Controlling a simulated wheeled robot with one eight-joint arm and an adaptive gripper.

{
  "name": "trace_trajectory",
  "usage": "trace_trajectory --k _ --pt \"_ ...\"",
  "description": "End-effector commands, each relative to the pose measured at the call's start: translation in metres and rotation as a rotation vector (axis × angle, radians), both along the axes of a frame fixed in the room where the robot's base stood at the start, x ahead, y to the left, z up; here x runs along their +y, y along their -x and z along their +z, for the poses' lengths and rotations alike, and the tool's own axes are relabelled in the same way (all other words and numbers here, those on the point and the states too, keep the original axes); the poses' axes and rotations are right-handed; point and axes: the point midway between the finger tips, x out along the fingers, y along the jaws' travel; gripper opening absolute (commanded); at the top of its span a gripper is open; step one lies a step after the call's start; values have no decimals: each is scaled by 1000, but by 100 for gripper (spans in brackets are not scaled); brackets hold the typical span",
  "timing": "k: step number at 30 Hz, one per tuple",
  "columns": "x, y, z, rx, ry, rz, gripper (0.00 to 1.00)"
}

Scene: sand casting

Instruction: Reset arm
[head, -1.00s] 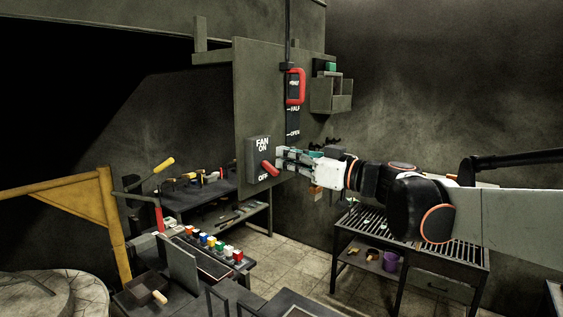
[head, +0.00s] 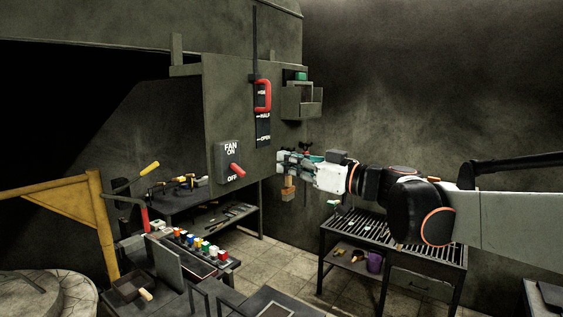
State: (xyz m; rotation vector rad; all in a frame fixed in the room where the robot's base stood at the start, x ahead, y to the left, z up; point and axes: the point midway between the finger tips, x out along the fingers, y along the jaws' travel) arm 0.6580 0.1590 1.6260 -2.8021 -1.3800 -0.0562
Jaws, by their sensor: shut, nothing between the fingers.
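My gripper (head: 282,162) is at the end of my arm, which reaches in from the right in the head view. Its fingers are shut and hold nothing. They point left, to the right of the fan switch (head: 228,160) and apart from it. The switch is a dark box on the grey panel, marked FAN, ON and OFF. Its red lever (head: 237,171) sticks out between the ON and OFF marks.
A red handle (head: 262,96) sits on the HALF/OPEN slide above the gripper. A grated table (head: 375,234) stands below my arm. A bench with coloured knobs (head: 200,246) and a yellow jib (head: 55,203) are at left. Tiled floor lies open between.

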Motion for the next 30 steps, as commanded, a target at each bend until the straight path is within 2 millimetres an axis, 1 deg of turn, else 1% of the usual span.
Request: trace_trajectory --k 11,14,17,20,21,23,24,26,27,29,30 --pt "0 0 -1 1 1 0 0" --pt "1 7 -12 23 13 1 0" --pt "4 26 -44 99 49 2 0" --pt "5 57 -98 226 111 -13 0" --pt "4 72 -122 286 138 -26 0" --pt "0 94 -159 373 181 -56 0" --pt "-5 108 -183 428 207 -80 0" --pt "-13 129 -218 508 245 -124 0" --pt "-20 143 -241 558 270 -158 0" --pt "-31 163 -276 628 305 -215 0" --pt "-40 176 -299 672 327 -257 0"
